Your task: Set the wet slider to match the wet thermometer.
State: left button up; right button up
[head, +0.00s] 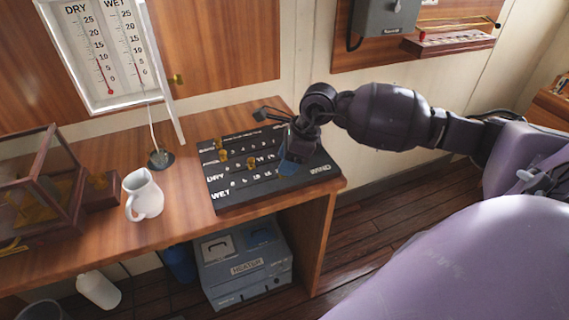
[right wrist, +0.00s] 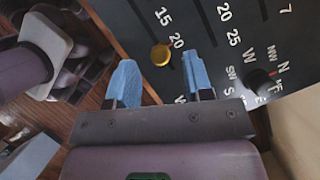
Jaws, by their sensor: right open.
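The thermometer case (head: 110,60) hangs on the wall at upper left in the head view. Its wet thermometer (head: 134,52) has a red column near the low end, too small to read exactly. The slider board (head: 230,200) lies on the desk with rows including DRY and WET. My right gripper (head: 291,160) is open over the board's right part, blue fingertips downward. In the right wrist view, a brass slider knob (right wrist: 160,55) lies just ahead of and between the open fingertips (right wrist: 162,75), beside the numbers 15 and 20. The gripper hides part of the rows in the head view.
A white jug (head: 146,196) and a glass-sided wooden case (head: 38,185) stand left on the desk. A black dial knob (right wrist: 264,84) is right of the fingers.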

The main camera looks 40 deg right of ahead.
jog(key=shift+x, duration=0.75)
grip_shut()
